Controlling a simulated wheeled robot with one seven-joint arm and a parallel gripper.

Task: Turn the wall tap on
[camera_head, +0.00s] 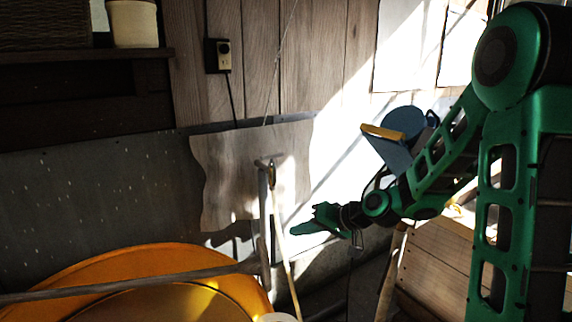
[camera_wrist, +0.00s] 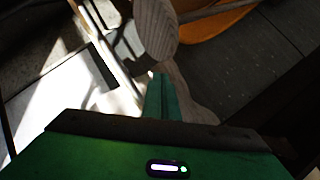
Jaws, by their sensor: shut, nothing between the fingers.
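My gripper (camera_head: 300,229) is shut and empty, in front of the wall at the centre of the head view. Its closed green fingers also show in the wrist view (camera_wrist: 161,96). An upright grey pipe (camera_head: 265,215) with a short fitting (camera_head: 266,163) at its top stands just left of my gripper. This may be the wall tap, but I cannot tell for certain. My fingers look apart from it. In the wrist view a rounded wooden piece (camera_wrist: 155,28) is just beyond the fingertips. No tap handle is clearly visible there.
A wavy-edged board (camera_head: 228,180) is behind the pipe. A large orange round thing (camera_head: 225,278) fills the lower left, with a rail (camera_head: 130,285) across it. A blue object (camera_head: 395,140) is near my arm. A wooden crate (camera_head: 440,270) is lower right. An outlet (camera_head: 223,56) is above.

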